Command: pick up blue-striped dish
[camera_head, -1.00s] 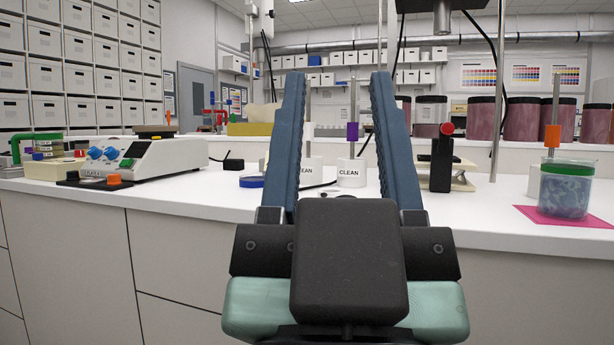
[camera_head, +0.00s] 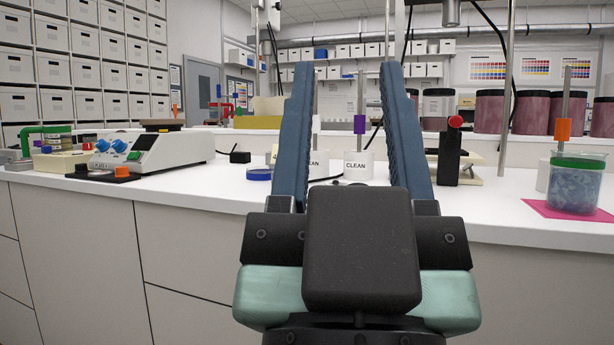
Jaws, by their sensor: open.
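My gripper (camera_head: 348,70) is in the middle of the head view. Its two long blue fingers point away from me, spread apart with nothing between them, in front of the white counter (camera_head: 215,192). No dish with clear blue stripes shows. A low, round blue thing (camera_head: 259,174) lies on the counter just left of the left finger. It is too small to tell whether it is the dish or a roll of tape. The fingers and gripper body hide part of the counter behind them.
A white instrument with blue knobs (camera_head: 160,150) stands at the left. White containers marked CLEAN (camera_head: 358,166) stand behind the fingers. A black stand (camera_head: 450,155) is right of them. A green-rimmed jar (camera_head: 576,187) sits on a pink sheet (camera_head: 536,207) at the right.

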